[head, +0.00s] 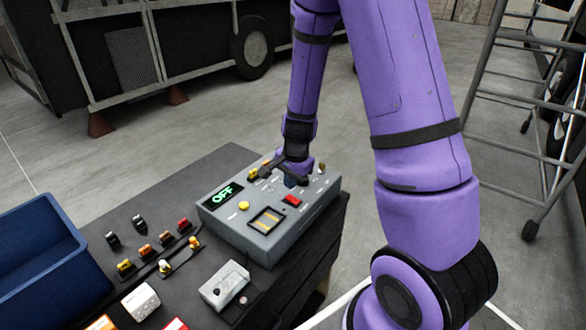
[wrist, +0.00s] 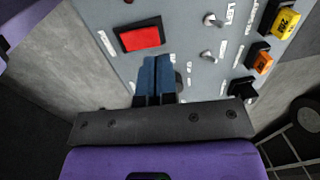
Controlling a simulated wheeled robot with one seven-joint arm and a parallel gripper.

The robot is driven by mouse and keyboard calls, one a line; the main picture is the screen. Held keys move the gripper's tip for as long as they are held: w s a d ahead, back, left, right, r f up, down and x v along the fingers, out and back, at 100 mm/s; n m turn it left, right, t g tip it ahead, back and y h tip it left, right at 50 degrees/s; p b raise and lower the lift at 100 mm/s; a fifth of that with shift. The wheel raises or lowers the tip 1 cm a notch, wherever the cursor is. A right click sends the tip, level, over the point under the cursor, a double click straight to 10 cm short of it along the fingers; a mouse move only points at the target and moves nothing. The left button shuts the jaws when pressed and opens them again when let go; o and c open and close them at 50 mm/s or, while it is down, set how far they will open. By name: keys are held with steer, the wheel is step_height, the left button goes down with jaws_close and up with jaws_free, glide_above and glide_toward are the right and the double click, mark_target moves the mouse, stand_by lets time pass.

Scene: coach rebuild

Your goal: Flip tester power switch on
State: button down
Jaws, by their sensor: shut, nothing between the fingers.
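The tester (head: 283,245) is a grey box on the dark bench, with a green display (head: 223,194) reading OFF. Its top panel carries a red switch or button (head: 291,200), also clear in the wrist view (wrist: 141,37). Metal toggle switches (wrist: 212,20) (wrist: 208,56) stand to the right of it in the wrist view. In the head view my gripper (head: 292,181) hides part of the panel.
Yellow and orange connectors (wrist: 285,22) (wrist: 262,62) sit at the panel's edge. A blue bin (head: 40,255), several small switches (head: 145,250) and a small grey box (head: 225,285) lie to the left and front on the bench. A wheeled ladder (head: 510,110) stands at right.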

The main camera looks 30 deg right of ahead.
mark_target(290, 194)
steer(key=shift+w+f, duration=0.2)
steer(key=shift+f, duration=1.2)
steer(key=shift+a, duration=0.1)
steer(key=shift+f, duration=0.2)
steer(key=shift+s, duration=0.1)
steer(key=shift+s+d+r, duration=0.25)
steer(key=shift+s+r, duration=0.1)
steer(key=shift+s, duration=0.2)
